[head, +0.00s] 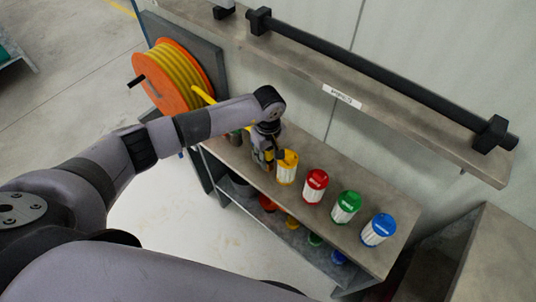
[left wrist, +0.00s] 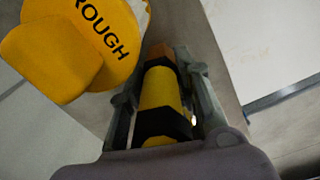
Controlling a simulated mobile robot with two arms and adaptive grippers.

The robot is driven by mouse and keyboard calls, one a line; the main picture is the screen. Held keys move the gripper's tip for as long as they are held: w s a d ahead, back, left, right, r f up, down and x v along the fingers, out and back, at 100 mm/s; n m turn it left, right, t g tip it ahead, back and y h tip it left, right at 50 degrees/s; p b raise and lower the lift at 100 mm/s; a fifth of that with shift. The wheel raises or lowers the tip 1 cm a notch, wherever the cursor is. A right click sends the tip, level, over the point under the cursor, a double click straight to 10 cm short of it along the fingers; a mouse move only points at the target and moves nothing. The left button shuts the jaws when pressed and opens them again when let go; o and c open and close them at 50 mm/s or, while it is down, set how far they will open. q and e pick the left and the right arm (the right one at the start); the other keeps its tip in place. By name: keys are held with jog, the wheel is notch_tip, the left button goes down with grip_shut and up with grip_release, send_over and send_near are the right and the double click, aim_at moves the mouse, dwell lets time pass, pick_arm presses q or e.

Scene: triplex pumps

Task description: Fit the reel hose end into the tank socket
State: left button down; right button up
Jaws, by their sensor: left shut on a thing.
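The hose reel (head: 168,78) is orange with yellow hose wound on it, at the upper left of the head view. My left gripper (head: 266,160) is over the bench beside the yellow-topped tank (head: 286,167). In the left wrist view its fingers are shut on the hose end (left wrist: 163,92), a yellow piece with black bands and a brownish tip. The tank's yellow top, lettered "ROUGH" (left wrist: 75,45), is close to the upper left of the hose end. I cannot tell whether they touch. The tank socket cannot be made out. My right gripper is not in view.
Red-topped (head: 315,186), green-topped (head: 345,207) and blue-topped (head: 378,230) tanks stand along the bench (head: 310,158). Several coloured items lie on its lower shelf. A wall ledge (head: 400,112) carries a black bar (head: 370,68). Floor is clear in front.

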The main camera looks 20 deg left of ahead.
pick_arm(q)
jog(key=shift+s+f+b, duration=0.15)
jog(key=shift+b, duration=0.15)
jog(key=c, duration=1.2)
grip_release()
